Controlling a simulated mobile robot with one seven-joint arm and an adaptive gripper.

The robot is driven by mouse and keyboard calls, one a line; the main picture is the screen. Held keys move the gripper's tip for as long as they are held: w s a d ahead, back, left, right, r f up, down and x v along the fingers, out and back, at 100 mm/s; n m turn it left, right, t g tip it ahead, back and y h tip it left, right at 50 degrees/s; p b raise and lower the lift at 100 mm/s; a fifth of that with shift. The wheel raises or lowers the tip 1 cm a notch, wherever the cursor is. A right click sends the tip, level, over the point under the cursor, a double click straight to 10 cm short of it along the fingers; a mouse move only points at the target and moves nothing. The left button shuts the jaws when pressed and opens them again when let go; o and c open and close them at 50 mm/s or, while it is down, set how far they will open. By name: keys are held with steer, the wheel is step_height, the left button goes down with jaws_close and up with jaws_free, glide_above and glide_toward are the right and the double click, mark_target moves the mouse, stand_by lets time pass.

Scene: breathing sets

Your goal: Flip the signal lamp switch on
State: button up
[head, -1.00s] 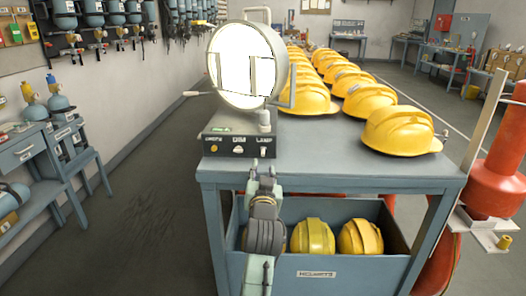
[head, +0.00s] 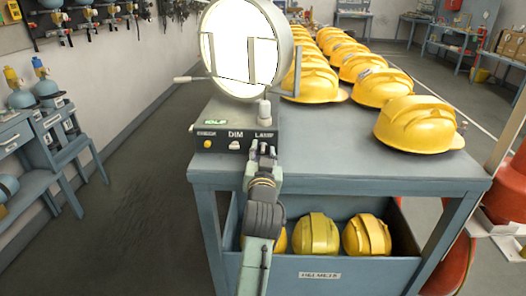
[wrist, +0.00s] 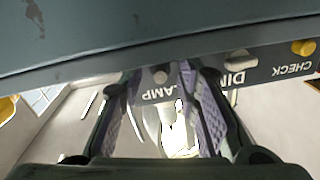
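The signal lamp (head: 240,50) stands on the near left corner of the table, with a bright white face. Its dark control box (head: 210,130) carries the labels CHECK, DIM and LAMP. My gripper (head: 262,150) is right in front of the LAMP label and hides the switch below it in the head view. In the wrist view, upside down, the small pale LAMP switch (wrist: 160,76) shows between the two fingertips of my gripper (wrist: 158,82). The fingers are apart with nothing held; contact with the switch cannot be told. The DIM switch (wrist: 238,60) is beside one finger.
Rows of yellow helmets (head: 418,125) cover the table (head: 330,170) to the right of the lamp. A helmet bin (head: 320,275) sits under the tabletop. A red cylinder (head: 508,190) stands at the right. The floor at left is clear.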

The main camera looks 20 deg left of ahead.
jaws_close()
stand_by(0.3)
steer(key=shift+f+t+b, duration=0.3)
steer(key=shift+f+b, duration=0.05)
steer(key=shift+b, duration=0.65)
steer(key=shift+t+y+b, duration=0.3)
steer(key=shift+t+b, duration=0.1)
steer(key=shift+b, duration=0.75)
steer(key=shift+r, duration=0.15)
jaws_free()
